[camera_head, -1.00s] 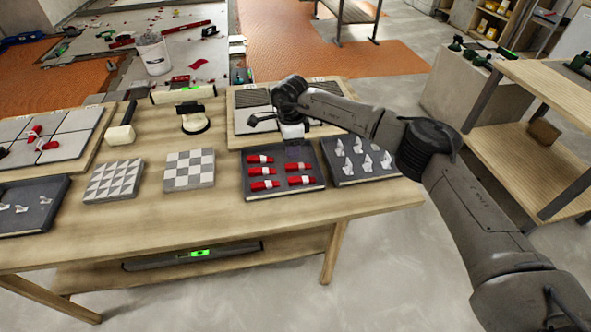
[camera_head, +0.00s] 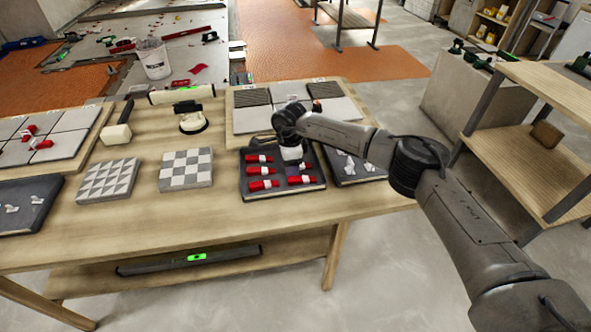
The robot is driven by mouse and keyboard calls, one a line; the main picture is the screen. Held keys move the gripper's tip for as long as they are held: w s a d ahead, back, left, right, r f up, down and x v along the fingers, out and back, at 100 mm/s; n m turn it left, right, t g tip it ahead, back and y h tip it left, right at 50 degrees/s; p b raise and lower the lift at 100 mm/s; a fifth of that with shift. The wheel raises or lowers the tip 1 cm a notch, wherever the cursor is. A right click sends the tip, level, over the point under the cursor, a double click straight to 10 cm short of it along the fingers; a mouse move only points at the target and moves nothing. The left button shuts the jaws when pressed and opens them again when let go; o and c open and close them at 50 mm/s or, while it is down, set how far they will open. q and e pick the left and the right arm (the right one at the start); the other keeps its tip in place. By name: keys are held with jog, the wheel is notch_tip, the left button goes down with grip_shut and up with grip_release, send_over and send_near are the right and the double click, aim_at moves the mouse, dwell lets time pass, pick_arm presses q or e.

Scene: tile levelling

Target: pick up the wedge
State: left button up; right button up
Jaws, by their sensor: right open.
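Several red wedges with pale labels lie in a dark tray (camera_head: 284,192) at the right part of the table. The left ones are a back wedge (camera_head: 258,158), a middle wedge (camera_head: 261,171) and a front wedge (camera_head: 263,185). A front right wedge (camera_head: 301,181) is also clear. My right gripper (camera_head: 297,166) is open and points down over the right back part of this tray, partly hiding what lies there. I cannot tell whether its fingers are around a wedge. My left gripper is not in view.
A dark tray with white clips (camera_head: 350,180) stands right of the wedge tray, partly behind my arm. A tile board (camera_head: 247,124) lies behind. A checkered tile (camera_head: 186,169), a triangle-patterned tile (camera_head: 107,180), a white-headed mallet (camera_head: 118,135) and a suction cup (camera_head: 193,123) are to the left.

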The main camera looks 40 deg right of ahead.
jog(key=c, duration=0.9)
jog(key=shift+c, duration=0.2)
